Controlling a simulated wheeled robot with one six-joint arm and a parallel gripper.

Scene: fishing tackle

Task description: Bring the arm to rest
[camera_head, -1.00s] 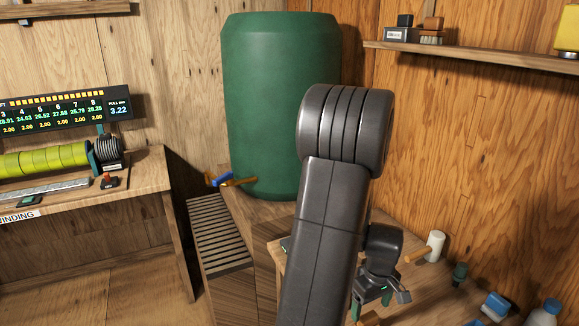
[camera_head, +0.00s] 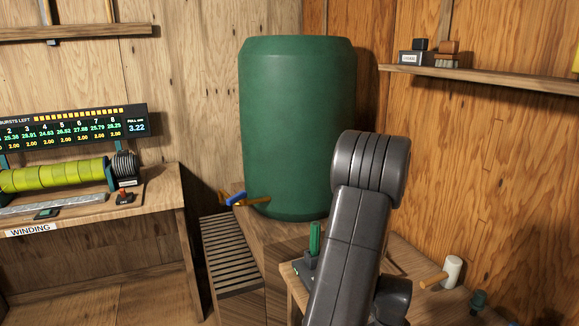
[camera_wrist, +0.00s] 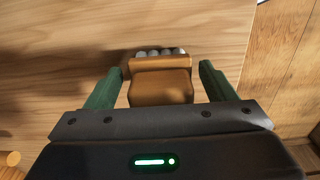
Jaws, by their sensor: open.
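My gripper (camera_wrist: 160,68) is open in the wrist view, with one green finger on each side. A brown block-like thing (camera_wrist: 160,88) with a row of small grey round pieces at its far end shows between the fingers. I cannot tell how far below the fingers it is, and no grip on it shows. The wooden bench top (camera_wrist: 60,45) lies beyond. In the head view my arm is raised and bent in front of the corner bench (camera_head: 415,262). My gripper is not clearly visible there, behind the arm.
A green barrel (camera_head: 297,130) stands behind the arm. A green upright piece on a dark base (camera_head: 315,240) stands close left of it. A white cylinder with a wooden handle (camera_head: 453,271) is at right. A shelf (camera_head: 480,80) is on the right wall, the winding bench (camera_head: 150,200) at left.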

